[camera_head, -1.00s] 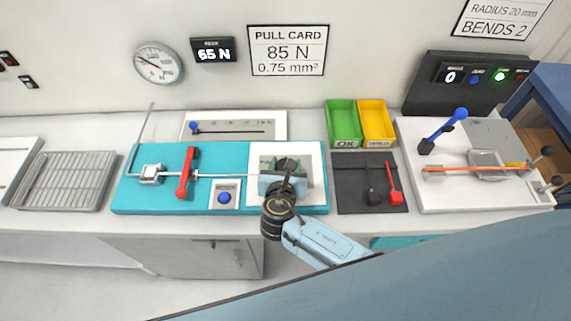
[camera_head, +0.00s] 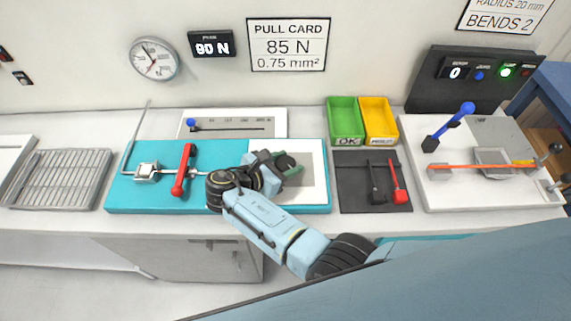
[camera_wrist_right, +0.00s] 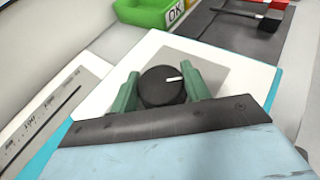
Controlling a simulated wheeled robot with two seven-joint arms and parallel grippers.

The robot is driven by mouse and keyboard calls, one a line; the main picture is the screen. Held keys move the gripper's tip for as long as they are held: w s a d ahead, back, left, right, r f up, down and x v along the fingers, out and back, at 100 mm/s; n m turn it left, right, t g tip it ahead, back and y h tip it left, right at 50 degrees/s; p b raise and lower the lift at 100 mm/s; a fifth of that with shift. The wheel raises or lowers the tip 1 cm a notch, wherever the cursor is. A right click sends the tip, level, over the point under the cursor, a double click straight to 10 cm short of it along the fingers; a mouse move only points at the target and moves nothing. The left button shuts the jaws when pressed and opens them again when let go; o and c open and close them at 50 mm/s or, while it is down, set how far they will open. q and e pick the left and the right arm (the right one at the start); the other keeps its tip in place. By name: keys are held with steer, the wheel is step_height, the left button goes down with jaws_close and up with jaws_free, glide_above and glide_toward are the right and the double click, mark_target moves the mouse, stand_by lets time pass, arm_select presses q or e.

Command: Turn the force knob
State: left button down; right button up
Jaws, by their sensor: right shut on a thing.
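The force knob (camera_wrist_right: 161,86) is a round black dial with a white pointer mark, on a pale plate (camera_head: 312,170) at the right end of the teal fixture (camera_head: 150,198). My right gripper (camera_wrist_right: 163,88) has its two green fingers closed on either side of the knob. In the head view, my right gripper (camera_head: 286,166) reaches the knob from the left, and its wrist hides part of the fixture. A digital display (camera_head: 211,43) reads 90 N, and the pull card (camera_head: 289,45) says 85 N, 0.75 mm². My left gripper does not show.
A red lever (camera_head: 184,170) and a metal clamp (camera_head: 146,172) stand on the fixture's left part. Green (camera_head: 345,121) and yellow (camera_head: 379,120) bins are at the back right, behind a dark tray (camera_head: 361,198). A round gauge (camera_head: 153,59) hangs on the wall.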

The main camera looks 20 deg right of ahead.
mark_target(286, 163)
stand_by(0.3)
steer(key=o, duration=1)
steer(key=shift+g, duration=0.3)
step_height(286, 163, up, 8)
steer(key=shift+r+p, duration=0.25)
steer(key=shift+p, duration=1)
steer(key=shift+r, duration=0.75)
